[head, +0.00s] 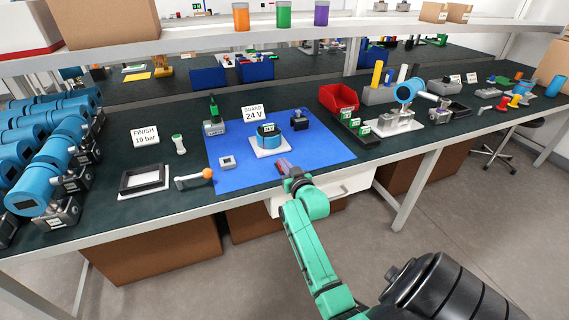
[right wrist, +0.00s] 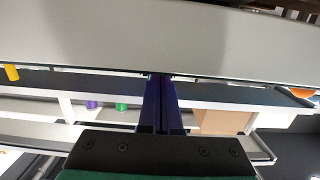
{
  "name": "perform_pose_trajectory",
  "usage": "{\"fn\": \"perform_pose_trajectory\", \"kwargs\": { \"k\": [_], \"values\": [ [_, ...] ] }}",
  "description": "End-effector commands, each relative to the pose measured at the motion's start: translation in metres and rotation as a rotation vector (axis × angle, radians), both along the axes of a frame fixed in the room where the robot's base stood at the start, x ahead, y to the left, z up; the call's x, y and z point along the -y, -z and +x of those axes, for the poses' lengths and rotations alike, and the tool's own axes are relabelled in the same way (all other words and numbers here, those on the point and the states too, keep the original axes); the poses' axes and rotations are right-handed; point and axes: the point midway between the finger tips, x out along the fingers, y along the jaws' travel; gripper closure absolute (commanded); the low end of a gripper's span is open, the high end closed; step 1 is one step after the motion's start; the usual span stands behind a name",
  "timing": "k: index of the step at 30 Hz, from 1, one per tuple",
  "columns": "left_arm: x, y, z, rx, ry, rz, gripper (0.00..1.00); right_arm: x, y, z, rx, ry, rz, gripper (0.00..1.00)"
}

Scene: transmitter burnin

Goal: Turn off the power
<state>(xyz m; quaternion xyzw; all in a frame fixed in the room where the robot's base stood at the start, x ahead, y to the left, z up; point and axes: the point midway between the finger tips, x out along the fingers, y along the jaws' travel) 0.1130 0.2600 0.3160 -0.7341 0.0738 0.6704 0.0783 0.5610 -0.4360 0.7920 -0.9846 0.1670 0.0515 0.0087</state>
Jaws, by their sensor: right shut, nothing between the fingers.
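A white sign reading "BOARD 24 V" (head: 252,113) stands at the back of a blue mat (head: 320,152). In front of it a round blue unit (head: 267,132) sits on a white base. A small light-grey box (head: 227,162) lies on the mat's left part; I cannot tell whether it is a power switch. A dark-topped grey device (head: 299,120) stands at the back right of the mat. My right gripper (head: 283,163) is at the mat's front edge, apart from these things. Its purple fingers are together and empty, also in the right wrist view (right wrist: 158,78). My left gripper is out of view.
A white drawer (head: 340,190) hangs under the bench by my right arm. An orange-knobbed lever (head: 207,174) and a black-and-white frame (head: 144,181) lie left of the mat. A red bin (head: 338,97) and green boards stand right. A grey edge (right wrist: 160,40) spans the right wrist view.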

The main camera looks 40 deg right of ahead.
Motion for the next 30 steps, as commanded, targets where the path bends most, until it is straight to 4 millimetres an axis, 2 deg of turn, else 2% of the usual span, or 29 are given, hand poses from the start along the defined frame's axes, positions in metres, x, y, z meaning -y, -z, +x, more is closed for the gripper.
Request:
{"fn": "perform_pose_trajectory", "kwargs": {
  "k": [1,4,5,6,11,14,19,21,30],
  "values": [
    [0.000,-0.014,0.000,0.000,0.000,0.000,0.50,0.000,-0.007,0.001,-0.019,0.000,0.006,1.00],
    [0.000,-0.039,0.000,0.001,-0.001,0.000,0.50,0.001,-0.011,0.003,-0.084,-0.001,0.029,1.00],
    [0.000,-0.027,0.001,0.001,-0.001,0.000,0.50,0.001,0.001,0.003,-0.079,-0.001,0.028,1.00],
    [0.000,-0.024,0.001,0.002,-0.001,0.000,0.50,0.001,0.003,0.003,-0.077,-0.001,0.027,1.00],
    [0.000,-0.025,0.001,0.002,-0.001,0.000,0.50,0.001,0.001,0.003,-0.075,-0.001,0.026,1.00],
    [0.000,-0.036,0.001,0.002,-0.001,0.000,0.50,0.002,-0.011,0.005,-0.075,-0.001,0.026,1.00],
    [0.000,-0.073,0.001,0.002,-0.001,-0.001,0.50,0.005,-0.052,0.013,-0.076,-0.003,0.026,1.00],
    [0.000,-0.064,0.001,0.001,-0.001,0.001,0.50,-0.002,-0.045,-0.004,-0.080,-0.003,0.027,1.00],
    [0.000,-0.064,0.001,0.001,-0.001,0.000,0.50,-0.022,-0.070,-0.063,-0.077,-0.003,0.027,1.00]
  ]
}}
